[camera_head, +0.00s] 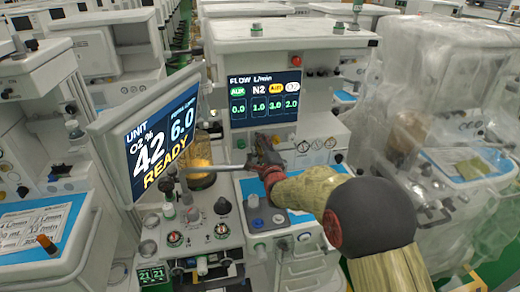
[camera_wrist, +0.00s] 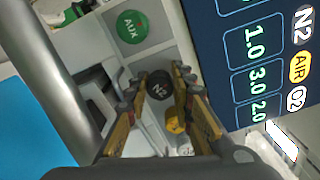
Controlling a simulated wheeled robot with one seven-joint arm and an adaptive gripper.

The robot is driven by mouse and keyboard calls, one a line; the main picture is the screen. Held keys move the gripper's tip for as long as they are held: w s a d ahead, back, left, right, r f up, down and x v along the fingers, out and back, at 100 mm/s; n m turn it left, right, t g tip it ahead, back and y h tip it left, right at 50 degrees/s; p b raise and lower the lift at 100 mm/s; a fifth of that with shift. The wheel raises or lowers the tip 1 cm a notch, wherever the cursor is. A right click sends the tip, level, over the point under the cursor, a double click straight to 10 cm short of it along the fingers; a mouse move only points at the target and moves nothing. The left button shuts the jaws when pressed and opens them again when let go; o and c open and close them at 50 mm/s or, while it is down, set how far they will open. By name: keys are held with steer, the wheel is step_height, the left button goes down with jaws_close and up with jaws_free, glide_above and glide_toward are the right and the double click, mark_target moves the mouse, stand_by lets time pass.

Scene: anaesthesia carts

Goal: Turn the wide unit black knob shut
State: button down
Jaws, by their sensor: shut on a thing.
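The black knob (camera_wrist: 159,85), marked N2, is on the panel beside the flow display in the wrist view. My gripper (camera_wrist: 159,80) has one finger on each side of it and is shut on it. In the head view my gripper (camera_head: 266,148) reaches the front of the wide unit (camera_head: 315,106), just below its flow display (camera_head: 265,98). The gripper hides the knob there. The display reads N2 1.0.
A green AUX knob (camera_wrist: 131,27) is on one side of the black knob, and a yellow knob (camera_wrist: 175,125) is close on the other. A tilted monitor (camera_head: 160,140) reading READY stands left of my arm. A plastic-covered cart (camera_head: 430,130) stands at right.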

steer(key=m+b, duration=0.2)
steer(key=m, duration=0.3)
steer(key=shift+f+b, duration=0.1)
steer(key=shift+b, duration=0.3)
stand_by(0.4)
steer(key=c, duration=1.5)
jaws_free()
steer(key=shift+c, duration=0.2)
steer(key=v, duration=1.2)
